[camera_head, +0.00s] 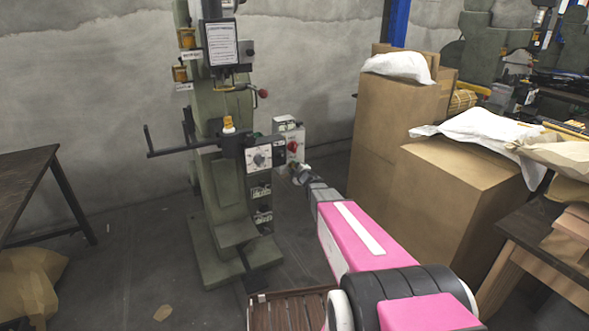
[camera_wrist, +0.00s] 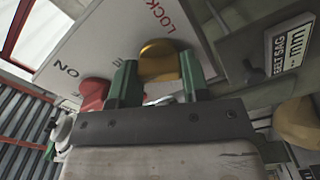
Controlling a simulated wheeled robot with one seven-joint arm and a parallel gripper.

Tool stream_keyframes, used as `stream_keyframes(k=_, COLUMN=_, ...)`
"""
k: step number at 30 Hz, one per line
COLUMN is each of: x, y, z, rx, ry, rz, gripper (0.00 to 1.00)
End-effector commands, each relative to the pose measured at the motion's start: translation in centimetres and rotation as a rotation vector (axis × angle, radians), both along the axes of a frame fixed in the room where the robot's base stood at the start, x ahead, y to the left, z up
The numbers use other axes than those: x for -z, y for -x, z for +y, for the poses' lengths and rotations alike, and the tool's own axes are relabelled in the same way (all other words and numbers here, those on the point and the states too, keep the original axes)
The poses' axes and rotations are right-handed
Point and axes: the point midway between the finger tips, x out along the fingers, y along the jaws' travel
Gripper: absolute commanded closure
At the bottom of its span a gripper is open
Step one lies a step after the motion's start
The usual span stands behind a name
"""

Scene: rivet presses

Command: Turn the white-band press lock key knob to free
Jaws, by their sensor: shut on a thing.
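The green press (camera_head: 222,190) stands by the wall, with a grey-white control box (camera_head: 290,140) on its right side. In the wrist view, a rounded gold key knob (camera_wrist: 159,53) sits on a pale panel (camera_wrist: 100,40) below the word LOCK. My gripper (camera_wrist: 159,78) has its two green fingers on either side of this knob and is shut on it. In the head view my gripper (camera_head: 299,174) is at the box's lower right. I cannot make out a white band.
A red knob (camera_wrist: 94,94) is close to my left finger, near the word ON. A BELT SAG plate (camera_wrist: 289,43) and another gold part (camera_wrist: 298,122) are at the right. Cardboard boxes (camera_head: 385,130) stand right of my arm. A dark table (camera_head: 30,175) is at the left.

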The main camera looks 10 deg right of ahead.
Motion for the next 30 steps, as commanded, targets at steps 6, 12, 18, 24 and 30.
stream_keyframes(k=6, x=0.1, y=0.05, z=0.04, rx=0.0, ry=0.173, rz=-0.055, gripper=0.81)
stream_keyframes(k=12, x=0.15, y=0.05, z=0.06, rx=0.0, ry=0.298, rz=-0.096, gripper=0.81)
stream_keyframes(k=18, x=0.2, y=0.05, z=0.06, rx=0.0, ry=0.376, rz=-0.121, gripper=0.81)
stream_keyframes(k=24, x=0.21, y=0.05, z=0.06, rx=0.0, ry=0.412, rz=-0.133, gripper=0.81)
stream_keyframes(k=30, x=0.23, y=0.05, z=0.07, rx=0.0, ry=0.421, rz=-0.136, gripper=0.81)
